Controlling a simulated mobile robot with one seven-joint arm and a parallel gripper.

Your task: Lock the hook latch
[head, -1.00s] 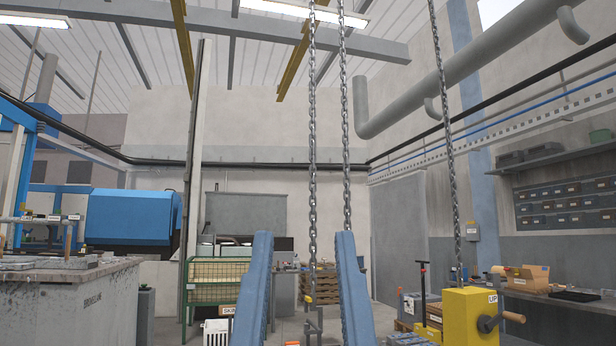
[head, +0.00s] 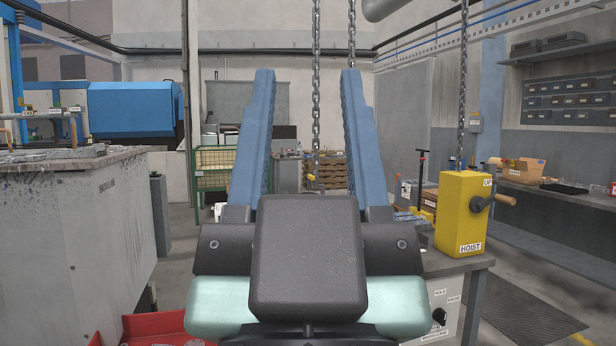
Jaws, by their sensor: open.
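My gripper (head: 307,76) fills the middle of the head view, its two blue fingers pointing away from me, spread wide and empty. Between the fingers, farther off, a grey chain (head: 316,100) hangs down. A small yellow part (head: 312,177) shows near its lower end, just above the dark gripper body. It is too small and far to make out a hook or its latch, or whether that is open or closed. The gripper body hides what is below.
A yellow hoist box (head: 461,215) with a crank handle (head: 495,201) stands on a bench to the right, a chain rising from it. A green mesh cage (head: 218,165) is behind.

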